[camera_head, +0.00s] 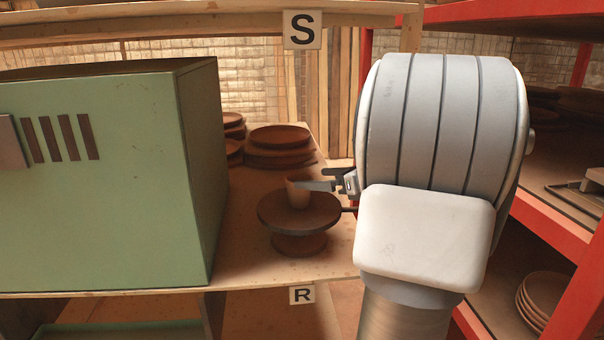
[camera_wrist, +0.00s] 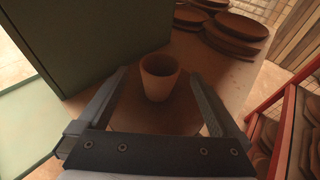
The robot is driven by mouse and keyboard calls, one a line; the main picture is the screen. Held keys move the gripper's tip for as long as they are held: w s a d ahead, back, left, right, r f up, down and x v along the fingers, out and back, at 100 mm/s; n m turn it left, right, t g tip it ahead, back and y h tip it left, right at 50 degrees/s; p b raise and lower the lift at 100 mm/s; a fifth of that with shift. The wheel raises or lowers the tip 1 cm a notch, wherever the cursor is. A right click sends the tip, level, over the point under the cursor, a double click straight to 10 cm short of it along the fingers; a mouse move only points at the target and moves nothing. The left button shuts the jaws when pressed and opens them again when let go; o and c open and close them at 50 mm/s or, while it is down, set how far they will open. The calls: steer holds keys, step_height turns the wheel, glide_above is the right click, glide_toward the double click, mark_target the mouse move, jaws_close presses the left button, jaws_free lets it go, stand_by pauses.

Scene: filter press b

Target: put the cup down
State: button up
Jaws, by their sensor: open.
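The cup (camera_head: 297,192) is a small clay-coloured cup, upright on a round dark turntable-like stand (camera_head: 283,218) on the wooden shelf. In the wrist view the cup (camera_wrist: 159,77) stands upright between the fingers, toward their tips, with a gap on both sides. My gripper (camera_head: 312,186) reaches in from the right at cup height, and one finger overlaps the cup in the head view. In the wrist view my gripper (camera_wrist: 160,85) is open around the cup. The stand's surface is mostly dark below the cup there.
A green box-shaped cabinet (camera_head: 110,170) stands close on the left of the stand. Stacks of brown plates (camera_head: 279,147) lie behind it. The shelf board (camera_head: 240,270) carries an "R" label (camera_head: 302,295) at its front edge. Red racks (camera_head: 560,240) stand at the right.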

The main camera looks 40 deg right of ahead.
steer(key=shift+v, duration=1.35)
